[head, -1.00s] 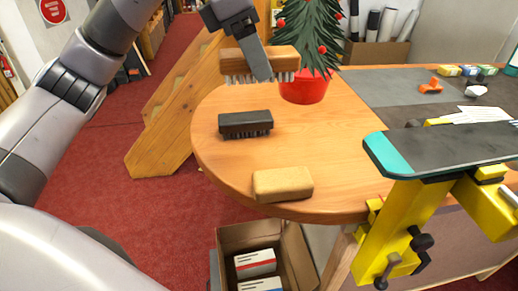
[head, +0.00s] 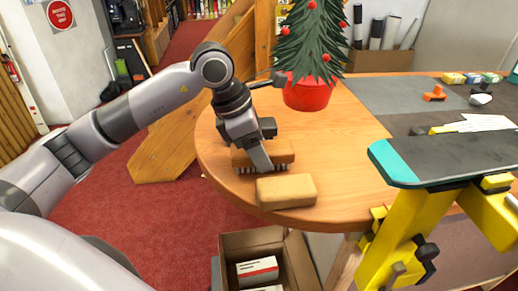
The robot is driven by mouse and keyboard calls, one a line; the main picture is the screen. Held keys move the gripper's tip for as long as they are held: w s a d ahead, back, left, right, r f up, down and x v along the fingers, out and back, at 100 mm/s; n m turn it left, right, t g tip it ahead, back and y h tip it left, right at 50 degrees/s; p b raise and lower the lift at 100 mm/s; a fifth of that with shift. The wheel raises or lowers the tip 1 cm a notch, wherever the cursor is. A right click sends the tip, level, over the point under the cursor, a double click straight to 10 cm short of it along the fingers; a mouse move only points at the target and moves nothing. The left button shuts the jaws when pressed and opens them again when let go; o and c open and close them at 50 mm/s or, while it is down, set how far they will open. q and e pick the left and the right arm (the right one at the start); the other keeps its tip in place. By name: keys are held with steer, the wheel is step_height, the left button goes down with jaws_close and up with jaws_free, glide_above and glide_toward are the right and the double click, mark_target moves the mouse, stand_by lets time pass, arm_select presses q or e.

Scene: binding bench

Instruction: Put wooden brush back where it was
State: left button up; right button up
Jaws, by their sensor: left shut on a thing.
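My left gripper (head: 258,158) is shut on the wooden brush (head: 281,151), a brown block with bristles facing down. It holds the brush level over the near left part of the round wooden table (head: 345,140). The bristles are at or just above the tabletop; I cannot tell whether they touch. A dark brush (head: 268,127) lies just behind, mostly hidden by my gripper. A plain tan block (head: 286,191) lies just in front of the wooden brush, near the table's edge. My right gripper is not in view.
A small Christmas tree in a red pot (head: 307,92) stands at the table's back. A dark board with a teal end (head: 430,160) sits on a yellow stand (head: 385,237) at right. An open cardboard box (head: 238,243) stands below the front edge. The table's middle is clear.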

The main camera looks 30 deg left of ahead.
arm_select(q)
steer(key=shift+f, duration=0.15)
steer(key=shift+f, duration=0.15)
steer(key=o, duration=1)
steer(key=shift+r, duration=0.25)
steer(key=v, duration=1.2)
steer(key=shift+f, duration=0.1)
